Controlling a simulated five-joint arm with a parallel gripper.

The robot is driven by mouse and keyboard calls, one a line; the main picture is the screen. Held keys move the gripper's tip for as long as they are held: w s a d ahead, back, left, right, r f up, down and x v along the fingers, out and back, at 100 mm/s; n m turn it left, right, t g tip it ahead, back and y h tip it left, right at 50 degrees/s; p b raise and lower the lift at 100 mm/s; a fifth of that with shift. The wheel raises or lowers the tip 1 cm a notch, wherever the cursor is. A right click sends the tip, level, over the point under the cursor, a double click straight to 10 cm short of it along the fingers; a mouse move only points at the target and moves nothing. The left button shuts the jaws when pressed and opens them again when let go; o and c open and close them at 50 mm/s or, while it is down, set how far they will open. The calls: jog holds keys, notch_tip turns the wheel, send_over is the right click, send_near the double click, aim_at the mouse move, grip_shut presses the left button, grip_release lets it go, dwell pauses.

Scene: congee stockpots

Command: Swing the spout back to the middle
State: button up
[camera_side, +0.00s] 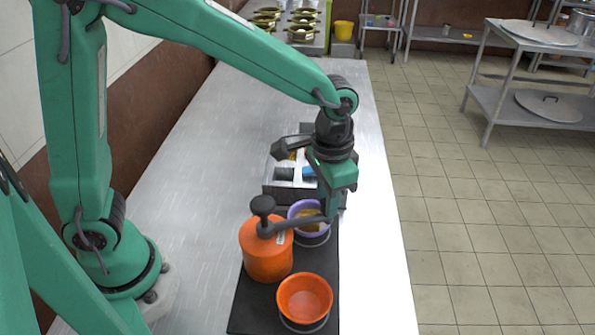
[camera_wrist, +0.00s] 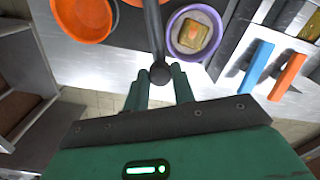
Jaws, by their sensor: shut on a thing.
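The orange pot (camera_side: 265,255) stands on a black mat (camera_side: 252,305) with a dark knob (camera_side: 262,205) on top. Its dark spout (camera_side: 296,222) reaches right from the top; in the wrist view the spout (camera_wrist: 153,30) ends in a round tip. My gripper (camera_side: 331,212) is shut on the spout near this tip; its fingers (camera_wrist: 159,88) stand either side. A purple bowl (camera_side: 298,211) with a yellowish block inside is beyond the spout, which crosses its near side in the side view. An orange bowl (camera_side: 304,298) is nearer. In the wrist view the spout passes between both bowls.
A metal tray (camera_side: 281,190) with compartments stands behind the purple bowl. Blue (camera_wrist: 257,66) and orange (camera_wrist: 287,77) bars lie there in the wrist view. The metal counter (camera_side: 190,170) is clear left of the mat, and its right edge is close to my gripper.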

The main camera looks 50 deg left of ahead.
jog(key=shift+s+d, duration=0.1)
jog(key=shift+d, duration=0.05)
jog(key=shift+s+d, duration=0.45)
jog(key=shift+d, duration=0.4)
jog(key=shift+s+d, duration=0.65)
jog(key=shift+d, duration=0.05)
jog(key=o, duration=0.5)
jog(key=shift+o, duration=0.2)
jog(key=shift+r, duration=0.1)
